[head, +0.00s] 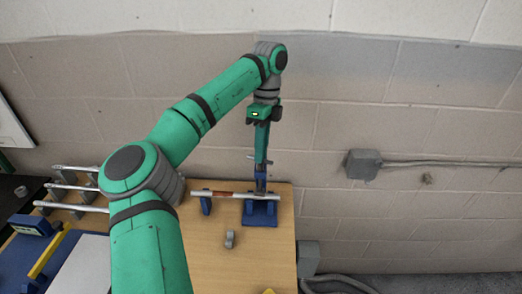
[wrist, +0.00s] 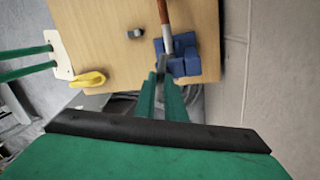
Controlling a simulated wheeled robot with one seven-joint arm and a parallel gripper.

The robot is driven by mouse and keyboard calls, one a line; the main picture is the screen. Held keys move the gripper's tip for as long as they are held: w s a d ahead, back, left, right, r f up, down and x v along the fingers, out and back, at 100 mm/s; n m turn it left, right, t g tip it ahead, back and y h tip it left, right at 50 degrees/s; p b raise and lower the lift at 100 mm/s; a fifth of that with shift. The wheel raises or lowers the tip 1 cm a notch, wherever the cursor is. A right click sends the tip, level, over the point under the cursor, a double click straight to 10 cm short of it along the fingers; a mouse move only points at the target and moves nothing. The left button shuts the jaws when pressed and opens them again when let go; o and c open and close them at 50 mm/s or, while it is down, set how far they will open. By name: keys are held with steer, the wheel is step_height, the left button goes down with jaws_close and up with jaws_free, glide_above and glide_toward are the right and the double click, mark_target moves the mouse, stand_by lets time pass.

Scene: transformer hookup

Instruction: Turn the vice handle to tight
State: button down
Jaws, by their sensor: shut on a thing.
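The blue vice (head: 262,213) stands at the back right of the wooden table. A pale rod with a red-brown section (head: 222,193) lies across it. In the wrist view the vice (wrist: 190,64) and the rod (wrist: 164,14) show just beyond my fingertips. My gripper (head: 262,172) points straight down over the vice, its long fingers reaching the vice's top. In the wrist view my gripper (wrist: 161,72) has its tips close together on the vice handle. The handle is small and mostly hidden by the fingers, so its angle cannot be told.
A blue support (head: 206,204) holds the rod's left part. A small grey part (head: 230,239) stands in front. A yellow piece (wrist: 88,79) lies near the table edge. The block wall is close behind, with a grey box (head: 362,164). The table's front middle is clear.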

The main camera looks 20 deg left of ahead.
steer(key=c, duration=1.8)
jaws_free()
steer(key=shift+r, duration=0.15)
steer(key=r, duration=0.3)
steer(key=w+r, duration=0.1)
steer(key=r, duration=0.3)
steer(key=w+r, duration=0.1)
steer(key=r, duration=0.2)
steer(key=shift+r, duration=0.2)
